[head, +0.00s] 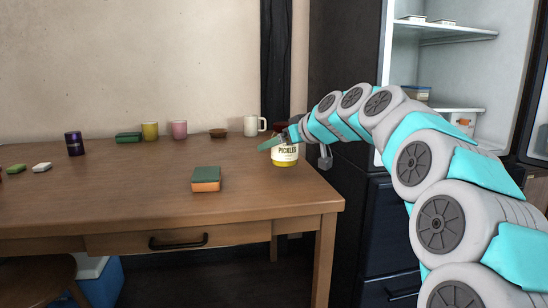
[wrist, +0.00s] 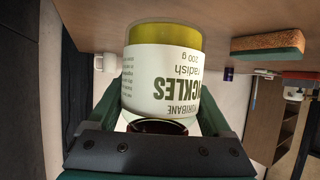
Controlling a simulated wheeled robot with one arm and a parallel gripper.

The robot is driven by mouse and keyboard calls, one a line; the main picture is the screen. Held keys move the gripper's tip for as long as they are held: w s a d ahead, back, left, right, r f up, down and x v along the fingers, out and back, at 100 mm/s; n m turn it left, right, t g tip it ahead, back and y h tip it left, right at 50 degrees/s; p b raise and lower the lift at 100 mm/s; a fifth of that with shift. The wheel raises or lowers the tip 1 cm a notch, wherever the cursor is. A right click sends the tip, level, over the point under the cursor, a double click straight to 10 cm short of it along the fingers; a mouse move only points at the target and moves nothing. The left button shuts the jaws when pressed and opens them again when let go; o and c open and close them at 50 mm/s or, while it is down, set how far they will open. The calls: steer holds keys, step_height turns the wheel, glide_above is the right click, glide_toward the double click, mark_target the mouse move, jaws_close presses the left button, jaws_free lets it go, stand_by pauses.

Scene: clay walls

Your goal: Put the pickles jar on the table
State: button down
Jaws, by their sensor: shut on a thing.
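The pickles jar (head: 286,156) has a white label and a yellow-green lower part. It is at the right end of the wooden table (head: 130,205), over the tabletop near its right edge. My gripper (head: 281,143) is shut on the upper part of the jar. In the wrist view the jar (wrist: 165,75) appears upside down between the two green fingers, with the tabletop (wrist: 210,18) close beyond its base. I cannot tell whether the base touches the wood.
A green and orange sponge (head: 206,180) lies left of the jar. Mugs, including a white mug (head: 251,126), and a brown bowl (head: 218,133) stand along the back. An open fridge (head: 440,60) is at the right. The front middle of the table is clear.

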mark_target(293, 149)
steer(key=shift+w+a, duration=0.35)
steer(key=shift+a, duration=0.05)
steer(key=shift+f+b, duration=0.35)
steer(key=shift+f, duration=1.4)
steer(key=shift+f, duration=0.1)
steer(key=shift+f, duration=0.1)
jaws_free()
steer(key=shift+r, duration=0.2)
steer(key=v, duration=1.2)
steer(key=shift+p, duration=0.4)
